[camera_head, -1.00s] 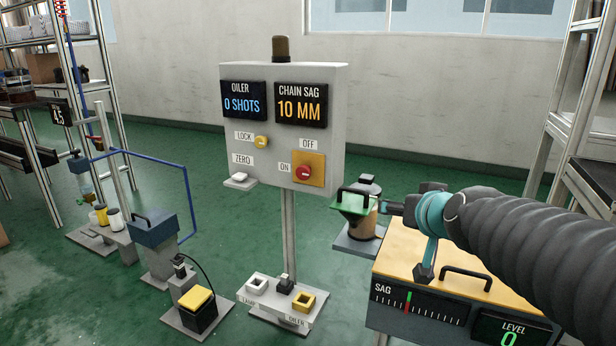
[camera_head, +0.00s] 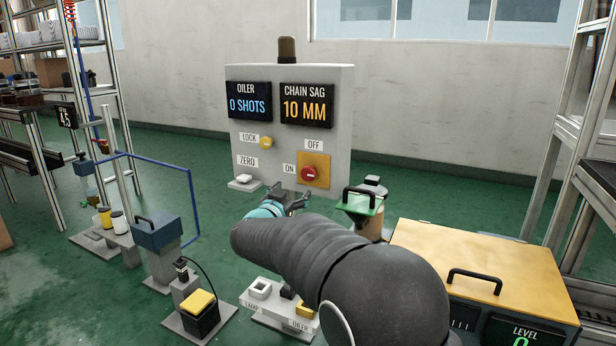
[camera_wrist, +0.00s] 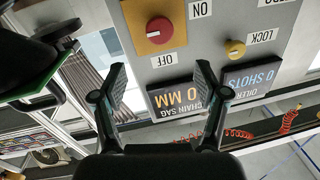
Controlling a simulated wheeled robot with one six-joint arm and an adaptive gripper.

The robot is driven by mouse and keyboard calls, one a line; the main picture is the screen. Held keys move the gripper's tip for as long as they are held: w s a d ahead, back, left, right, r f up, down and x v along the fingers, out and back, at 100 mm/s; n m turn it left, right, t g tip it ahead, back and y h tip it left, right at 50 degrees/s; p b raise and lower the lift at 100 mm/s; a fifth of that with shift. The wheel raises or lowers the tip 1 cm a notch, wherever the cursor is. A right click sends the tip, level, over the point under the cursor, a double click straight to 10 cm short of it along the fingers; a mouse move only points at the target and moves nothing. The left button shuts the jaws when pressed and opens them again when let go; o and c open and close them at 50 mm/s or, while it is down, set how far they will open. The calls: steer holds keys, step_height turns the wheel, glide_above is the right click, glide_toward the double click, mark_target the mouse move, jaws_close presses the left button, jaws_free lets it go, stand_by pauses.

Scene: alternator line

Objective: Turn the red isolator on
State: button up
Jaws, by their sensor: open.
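The red isolator knob (camera_head: 309,174) sits on a yellow plate (camera_head: 320,160) at the lower right of the grey panel's face, with OFF printed above and ON at its left. A pale mark shows on the knob; I cannot tell for sure which label it points to. My gripper (camera_head: 291,198) is just below and left of the knob in the head view, apart from it. In the wrist view, which is upside down, my gripper (camera_wrist: 161,82) is open and empty, and the red knob (camera_wrist: 160,29) lies beyond the gap between the fingers.
The panel (camera_head: 345,110) also carries a yellow LOCK knob (camera_head: 266,143), a white ZERO button (camera_head: 244,178) and two displays. A yellow-topped box (camera_head: 480,255) is at the right front.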

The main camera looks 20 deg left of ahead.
mark_target(308, 175)
steer(key=w, duration=1.3)
steer(key=shift+w+a+p, duration=0.3)
steer(key=c, duration=1.2)
